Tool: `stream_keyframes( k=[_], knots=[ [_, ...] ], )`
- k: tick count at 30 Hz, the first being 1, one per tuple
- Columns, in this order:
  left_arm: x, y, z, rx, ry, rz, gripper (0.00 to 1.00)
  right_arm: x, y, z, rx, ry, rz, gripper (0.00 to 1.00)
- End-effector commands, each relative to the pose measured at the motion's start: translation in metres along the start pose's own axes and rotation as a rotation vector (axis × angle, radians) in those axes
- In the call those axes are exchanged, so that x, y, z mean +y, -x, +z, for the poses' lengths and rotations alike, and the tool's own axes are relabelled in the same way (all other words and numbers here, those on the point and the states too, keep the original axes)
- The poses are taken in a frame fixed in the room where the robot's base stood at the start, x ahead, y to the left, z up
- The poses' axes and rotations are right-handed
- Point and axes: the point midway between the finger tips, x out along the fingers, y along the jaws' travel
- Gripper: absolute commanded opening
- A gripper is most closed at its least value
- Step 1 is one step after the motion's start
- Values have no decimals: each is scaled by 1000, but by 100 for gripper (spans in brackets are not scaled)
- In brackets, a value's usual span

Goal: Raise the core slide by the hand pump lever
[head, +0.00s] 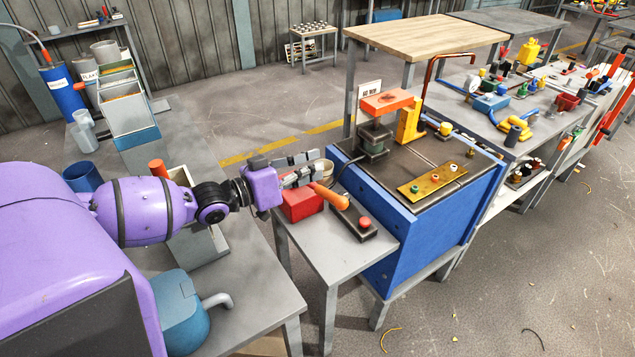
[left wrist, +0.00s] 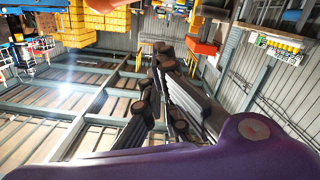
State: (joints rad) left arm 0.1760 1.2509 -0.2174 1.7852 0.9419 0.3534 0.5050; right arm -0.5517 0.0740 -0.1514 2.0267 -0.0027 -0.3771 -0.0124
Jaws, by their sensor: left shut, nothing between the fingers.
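A red hand pump (head: 302,205) with an orange lever (head: 328,196) sits on the small grey side table. The lever slopes down to the right, toward a black box with a red button (head: 364,221). My left gripper (head: 312,168) is shut and empty, just above the pump and the lever's upper end; whether it touches the lever I cannot tell. Its dark fingers show in the left wrist view (left wrist: 165,60). On the blue machine, an orange block (head: 387,102) sits on a dark round stack beside a yellow bracket (head: 409,120); which part is the core slide is unclear. My right gripper is out of view.
The blue machine (head: 420,240) stands right of the side table (head: 345,262). A brass strip (head: 432,180) with small knobs lies on its top. A grey bench with bins and a teal can (head: 180,310) is at left.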

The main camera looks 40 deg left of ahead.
Motion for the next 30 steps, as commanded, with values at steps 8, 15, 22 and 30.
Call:
stream_keyframes(
  k=[8, 15, 22, 30],
  knots=[
    [0, -7, 35, 0, 1, -1, 0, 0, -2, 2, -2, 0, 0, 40],
    [0, -8, 39, -1, 0, -1, 0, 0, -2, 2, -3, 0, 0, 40],
    [0, -8, 42, 0, -8, -2, 0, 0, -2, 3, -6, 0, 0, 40],
    [6, -9, 77, 1, -171, -11, 0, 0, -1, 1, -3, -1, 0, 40]
  ],
)
